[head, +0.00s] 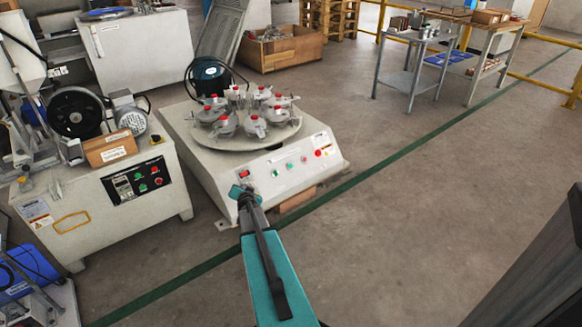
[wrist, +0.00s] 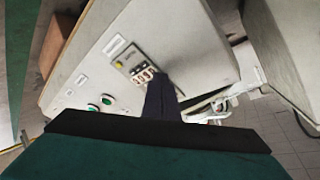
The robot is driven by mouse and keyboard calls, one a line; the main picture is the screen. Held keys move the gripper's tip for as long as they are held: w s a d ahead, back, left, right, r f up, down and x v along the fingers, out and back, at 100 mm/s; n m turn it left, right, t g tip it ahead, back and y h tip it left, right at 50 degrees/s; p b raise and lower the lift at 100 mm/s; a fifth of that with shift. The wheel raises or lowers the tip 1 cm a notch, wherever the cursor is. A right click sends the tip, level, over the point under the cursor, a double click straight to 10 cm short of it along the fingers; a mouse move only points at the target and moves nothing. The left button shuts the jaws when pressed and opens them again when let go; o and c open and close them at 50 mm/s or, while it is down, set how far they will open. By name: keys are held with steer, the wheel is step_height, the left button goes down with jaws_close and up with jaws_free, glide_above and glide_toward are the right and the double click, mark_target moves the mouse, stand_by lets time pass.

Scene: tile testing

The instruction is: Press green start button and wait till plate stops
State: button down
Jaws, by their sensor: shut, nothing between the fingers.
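The testing machine (head: 190,135) is a pale box with a round plate (head: 220,142) on top, carrying several metal holders with red knobs. Its sloped front panel has a green button (head: 275,173), a second green button (head: 289,166) and a red one (head: 318,153) at the right. I cannot read which is the start button. My gripper (head: 238,192) is shut and empty at the panel's left end.
Another machine (head: 110,205) with a motor and its own green and red buttons stands close on the left. A wooden crate (head: 280,50) is behind. A metal table (head: 408,70) stands at the back right. The floor to the right is clear.

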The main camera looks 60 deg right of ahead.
mark_target(290, 166)
steer(key=s+d+r+m+t+h, duration=0.1)
steer(key=s+d+r+m+t, duration=0.1)
steer(key=s+d, duration=0.6)
steer(key=s+d+r+m+t+h, duration=0.1)
steer(key=s+d+r+m+t, duration=0.1)
steer(key=s+d, duration=0.6)
steer(key=d+r+t, duration=0.1)
steer(key=d, duration=0.6)
steer(key=shift+s+d+m+t, duration=0.2)
steer(key=shift+s+m+t, duration=0.1)
steer(key=shift+w, duration=0.1)
steer(key=shift+w+d+f+b, duration=0.35)
steer(key=shift+w+f+b, duration=0.5)
steer(key=shift+w, duration=0.2)
steer(key=shift+w+d+f+b, duration=0.35)
steer(key=shift+w+f+b, duration=0.4)
steer(key=shift+w+f, duration=0.3)
steer(key=shift+w+d+f+b, duration=0.35)
steer(key=shift+w+f+b, duration=0.45)
steer(key=shift+w, duration=0.3)
